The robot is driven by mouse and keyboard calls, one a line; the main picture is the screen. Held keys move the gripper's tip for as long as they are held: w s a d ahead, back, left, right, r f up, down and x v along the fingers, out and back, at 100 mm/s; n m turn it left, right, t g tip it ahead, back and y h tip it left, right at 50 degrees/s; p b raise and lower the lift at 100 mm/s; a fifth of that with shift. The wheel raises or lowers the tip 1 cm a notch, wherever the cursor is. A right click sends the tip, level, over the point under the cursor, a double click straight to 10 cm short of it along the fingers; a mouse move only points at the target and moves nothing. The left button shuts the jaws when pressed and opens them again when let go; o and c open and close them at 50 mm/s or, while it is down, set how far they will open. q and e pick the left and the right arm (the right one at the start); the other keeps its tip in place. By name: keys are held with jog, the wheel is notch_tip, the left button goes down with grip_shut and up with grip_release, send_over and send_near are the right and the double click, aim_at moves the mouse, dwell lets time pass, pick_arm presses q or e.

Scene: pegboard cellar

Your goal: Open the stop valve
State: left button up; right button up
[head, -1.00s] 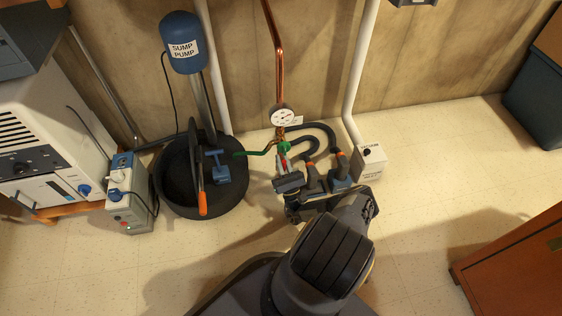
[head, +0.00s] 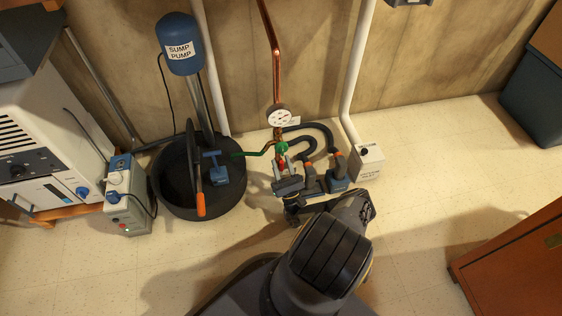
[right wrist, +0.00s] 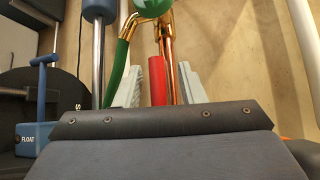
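The stop valve shows as a green body (head: 281,147) with a red lever (right wrist: 157,80), low on the copper pipe beneath a round gauge (head: 280,117). In the right wrist view the green part (right wrist: 152,6) is at the top, and the red lever hangs down from near it. My right gripper (head: 282,170) is just in front of the valve. Its two pale fingers (right wrist: 157,88) are apart, one on each side of the red lever, with a gap showing on both sides. How deep the lever sits between them is unclear. My left gripper is out of view.
A black sump basin (head: 173,205) with an orange-ended handle (head: 201,205) and blue float (head: 219,172) is left of the valve. Dark hoses (head: 322,128) and a pale box (head: 367,162) are right.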

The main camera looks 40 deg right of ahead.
jog(key=s+a+f, duration=0.1)
jog(key=s+a, duration=0.3)
jog(key=s, duration=0.8)
jog(key=shift+s+a+f+p, duration=0.15)
jog(key=shift+s+a+p, duration=0.05)
jog(key=shift+a+p, duration=0.2)
